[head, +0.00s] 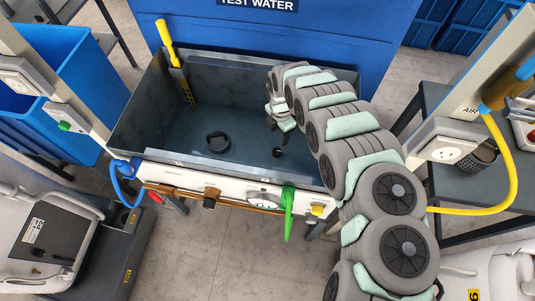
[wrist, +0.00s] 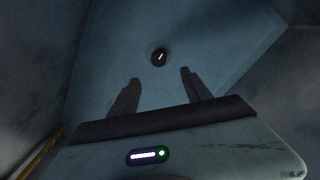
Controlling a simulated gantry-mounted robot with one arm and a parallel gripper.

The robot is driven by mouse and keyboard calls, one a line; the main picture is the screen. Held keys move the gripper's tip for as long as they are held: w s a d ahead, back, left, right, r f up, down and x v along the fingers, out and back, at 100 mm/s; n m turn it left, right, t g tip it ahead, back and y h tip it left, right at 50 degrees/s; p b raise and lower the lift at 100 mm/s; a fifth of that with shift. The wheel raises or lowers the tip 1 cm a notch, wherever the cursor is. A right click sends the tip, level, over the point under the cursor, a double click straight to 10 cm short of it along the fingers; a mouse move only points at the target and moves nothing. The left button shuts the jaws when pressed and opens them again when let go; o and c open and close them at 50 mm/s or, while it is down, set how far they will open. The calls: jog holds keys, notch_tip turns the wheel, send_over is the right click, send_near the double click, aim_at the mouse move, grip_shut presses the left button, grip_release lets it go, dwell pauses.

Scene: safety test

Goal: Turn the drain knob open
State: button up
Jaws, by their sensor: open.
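A small round dark knob with a white line on its face (wrist: 159,56) shows in the wrist view, on the blue-grey floor of the tank. It lies beyond my open fingertips and roughly between them in the picture. In the head view a small dark round piece on the tank floor (head: 277,152) is probably this knob. My gripper (head: 279,125) reaches down into the tank (head: 190,161) just above it in the picture. In the wrist view my gripper (wrist: 159,76) has its two dark fingers apart, with nothing between them.
A larger dark round fitting (head: 218,141) is on the tank floor to the left. Tank walls enclose my gripper. A yellow-handled tool (head: 167,42) hangs at the back left corner. A green lever (head: 287,205) and a gauge (head: 263,200) are on the front panel.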

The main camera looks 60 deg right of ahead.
aim_at(277, 150)
jog(key=f+b, duration=0.3)
jog(key=f, duration=0.3)
jog(key=f+b, duration=0.3)
jog(key=f, duration=0.4)
jog(key=shift+w+d+f, duration=0.1)
jog(key=shift+w+f, duration=0.1)
jog(key=shift+c, duration=0.3)
grip_shut()
